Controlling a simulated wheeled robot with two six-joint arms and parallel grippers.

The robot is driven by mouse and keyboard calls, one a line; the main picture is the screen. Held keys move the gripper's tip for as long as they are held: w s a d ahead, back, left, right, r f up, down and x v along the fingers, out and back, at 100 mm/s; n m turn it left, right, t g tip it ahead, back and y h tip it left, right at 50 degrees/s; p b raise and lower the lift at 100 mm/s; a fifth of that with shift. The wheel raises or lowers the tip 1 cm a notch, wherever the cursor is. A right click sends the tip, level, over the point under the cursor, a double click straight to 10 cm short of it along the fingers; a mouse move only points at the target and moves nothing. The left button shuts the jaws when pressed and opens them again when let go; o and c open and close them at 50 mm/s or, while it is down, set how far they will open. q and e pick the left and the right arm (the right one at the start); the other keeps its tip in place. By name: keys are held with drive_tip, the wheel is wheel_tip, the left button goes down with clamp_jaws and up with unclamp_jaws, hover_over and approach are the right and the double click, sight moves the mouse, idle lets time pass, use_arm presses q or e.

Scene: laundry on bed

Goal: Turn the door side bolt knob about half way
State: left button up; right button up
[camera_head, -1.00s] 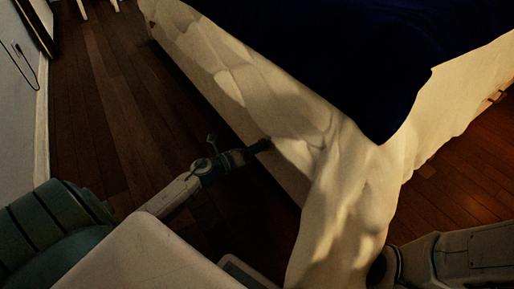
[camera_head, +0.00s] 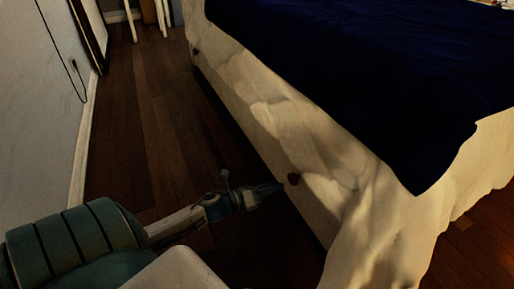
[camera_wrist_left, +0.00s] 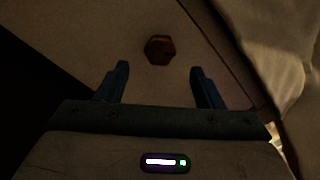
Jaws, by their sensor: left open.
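A small dark brown knob (camera_head: 293,179) sits on the pale side board of the bed. In the left wrist view it is a brown six-sided bolt knob (camera_wrist_left: 160,49), seen nearly face on. My left gripper (camera_head: 278,188) points at the board just short of the knob, with a small gap between. In the left wrist view its two blue fingers (camera_wrist_left: 160,82) are spread apart, with the knob beyond the tips and roughly midway between them. Nothing is held. A second small dark knob (camera_head: 196,51) shows at the bed's far end. My right gripper is not in view.
The bed carries a dark blue cover (camera_head: 370,80) and a rumpled cream sheet (camera_head: 370,200) hanging near the front corner, right of the knob. Wooden floor (camera_head: 150,130) lies free between the bed and the left wall (camera_head: 50,110). A cable hangs on that wall.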

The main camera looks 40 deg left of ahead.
use_arm(q)
drive_tip(key=shift+p+v, duration=1.1)
drive_tip(key=shift+v, duration=1.35)
